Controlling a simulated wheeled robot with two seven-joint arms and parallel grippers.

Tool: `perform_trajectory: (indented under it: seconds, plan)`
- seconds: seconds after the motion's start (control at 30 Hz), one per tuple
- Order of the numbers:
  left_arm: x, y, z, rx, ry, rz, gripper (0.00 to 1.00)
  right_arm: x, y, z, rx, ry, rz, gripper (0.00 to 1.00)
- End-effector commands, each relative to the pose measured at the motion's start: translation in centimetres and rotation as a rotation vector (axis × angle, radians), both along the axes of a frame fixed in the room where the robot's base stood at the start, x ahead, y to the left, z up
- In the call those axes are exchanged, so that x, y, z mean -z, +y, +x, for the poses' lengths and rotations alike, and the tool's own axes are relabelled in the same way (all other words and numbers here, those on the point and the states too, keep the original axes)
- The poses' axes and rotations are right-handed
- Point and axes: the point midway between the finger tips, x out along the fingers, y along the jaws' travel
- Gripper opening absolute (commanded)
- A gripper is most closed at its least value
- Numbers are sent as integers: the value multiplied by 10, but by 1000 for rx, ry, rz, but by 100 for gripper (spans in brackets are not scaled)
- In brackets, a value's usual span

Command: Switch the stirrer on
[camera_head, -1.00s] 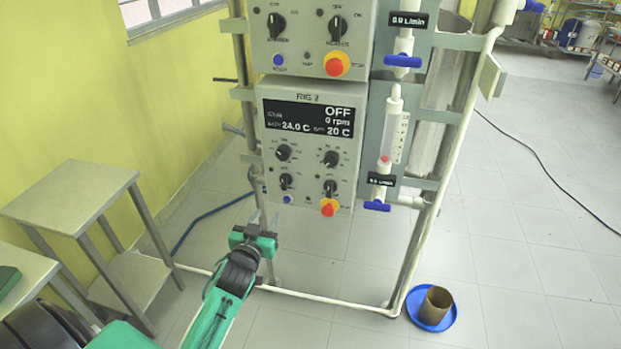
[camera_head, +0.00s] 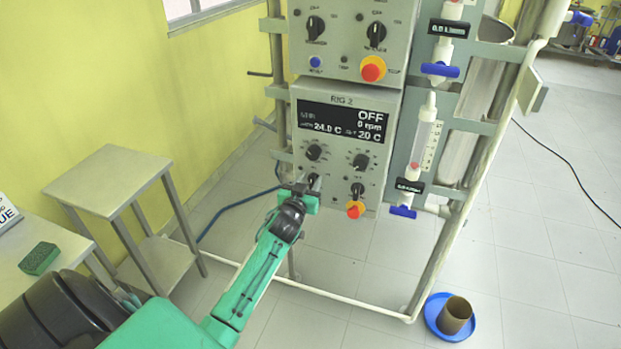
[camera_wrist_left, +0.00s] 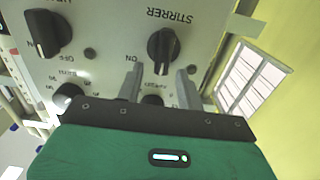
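The RIG 2 control box (camera_head: 335,190) has a display (camera_head: 343,121) reading OFF and 0 rpm. Its stirrer knob (camera_head: 313,180) is at the lower left, partly covered by my left gripper (camera_head: 306,188). The left wrist view shows the panel upside down, with the black stirrer knob (camera_wrist_left: 162,50) beside its STIRRER label and an ON mark. There my left gripper (camera_wrist_left: 159,72) is open, its two fingers reaching toward the knob from either side. Whether they touch it I cannot tell. My right gripper is not in view.
A similar box (camera_head: 345,45) with a red-yellow stop button (camera_head: 373,68) sits above. Another stop button (camera_head: 355,209) is right of the stirrer knob. A second knob (camera_wrist_left: 42,33) is close by. Blue-handled valves (camera_head: 403,211) stand right. A small table (camera_head: 110,178) is left.

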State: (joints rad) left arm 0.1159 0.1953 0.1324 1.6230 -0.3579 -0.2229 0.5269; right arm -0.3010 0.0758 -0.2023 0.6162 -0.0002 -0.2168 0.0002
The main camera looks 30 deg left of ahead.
Motion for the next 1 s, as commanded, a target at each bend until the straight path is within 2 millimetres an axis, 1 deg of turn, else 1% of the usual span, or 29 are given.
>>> perform_trajectory:
  seconds: [0.03,0.17,0.47,0.6,0.63,0.67,1.0]
  plan:
    - [0,1,4,0,1,0,37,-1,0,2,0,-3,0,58]
    - [0,2,10,0,0,0,37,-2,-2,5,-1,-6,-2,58]
    - [0,3,11,0,0,0,37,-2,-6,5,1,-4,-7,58]
    - [0,3,11,0,0,0,10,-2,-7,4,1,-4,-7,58]
    - [0,2,11,1,0,0,4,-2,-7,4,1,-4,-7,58]
    - [1,2,11,0,1,0,0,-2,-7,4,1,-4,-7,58]
    - [4,2,10,0,11,15,0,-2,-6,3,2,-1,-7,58]
